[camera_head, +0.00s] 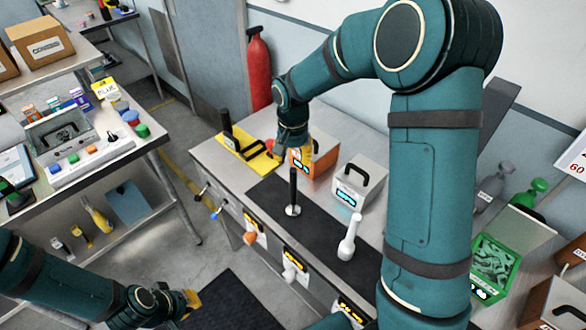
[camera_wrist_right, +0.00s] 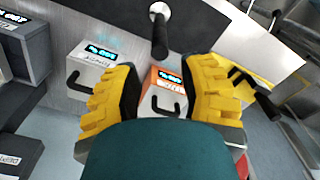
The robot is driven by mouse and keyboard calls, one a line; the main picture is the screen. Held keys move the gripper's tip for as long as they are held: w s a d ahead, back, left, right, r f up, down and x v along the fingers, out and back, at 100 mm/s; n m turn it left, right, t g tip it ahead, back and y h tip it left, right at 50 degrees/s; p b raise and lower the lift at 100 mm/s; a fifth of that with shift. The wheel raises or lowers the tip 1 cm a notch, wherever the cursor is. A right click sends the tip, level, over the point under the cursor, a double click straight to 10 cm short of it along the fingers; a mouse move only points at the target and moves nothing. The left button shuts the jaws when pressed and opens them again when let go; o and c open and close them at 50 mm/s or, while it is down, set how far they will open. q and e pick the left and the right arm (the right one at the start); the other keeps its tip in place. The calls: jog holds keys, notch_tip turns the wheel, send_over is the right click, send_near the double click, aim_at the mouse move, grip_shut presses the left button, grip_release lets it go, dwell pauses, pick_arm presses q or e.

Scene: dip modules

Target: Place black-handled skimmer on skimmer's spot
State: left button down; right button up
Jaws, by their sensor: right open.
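The black-handled skimmer (camera_head: 293,192) stands upright on the dark strip of the bench, its black handle up and its pale metal disc at the bottom. In the right wrist view the skimmer (camera_wrist_right: 160,36) is at the top centre, beyond the fingertips. My right gripper (camera_head: 293,148) is open, above the orange-fronted box and apart from the skimmer; its yellow fingers (camera_wrist_right: 162,85) show with nothing held between them. My left gripper (camera_head: 187,303) is low at the left, away from the bench; its jaw state is unclear. I cannot tell which place is the skimmer's spot.
The orange-fronted box (camera_head: 321,164) and a white box (camera_head: 359,183), both with black handles, stand behind the skimmer. A white-handled tool (camera_head: 349,238) stands to its right. A yellow plate (camera_head: 245,152) with black upright parts lies at the bench's left. The dark strip (camera_head: 268,189) has free room.

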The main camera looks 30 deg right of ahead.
jog(key=shift+r, duration=1.85)
jog(key=s+a+f+n+y, duration=0.1)
jog(key=s+a+f+n, duration=0.2)
jog(key=f, duration=0.5)
jog(key=s+a+f+y, duration=0.2)
jog(key=a+f, duration=0.3)
jog(key=f, duration=0.2)
jog(key=s+a+f+n+t, duration=0.1)
jog(key=s+a+f, duration=0.2)
jog(key=s, duration=0.3)
jog(key=s+a+f+n+t+y, duration=0.1)
jog(key=s+a+f, duration=0.3)
jog(key=s+f, duration=0.1)
jog(key=shift+s+f, duration=0.35)
notch_tip(320, 180, down, 11)
jog(key=b, duration=0.9)
jog(key=shift+s+a+r+n+b, duration=0.2)
jog(key=shift+n+b, duration=0.1)
jog(key=shift+b, duration=0.1)
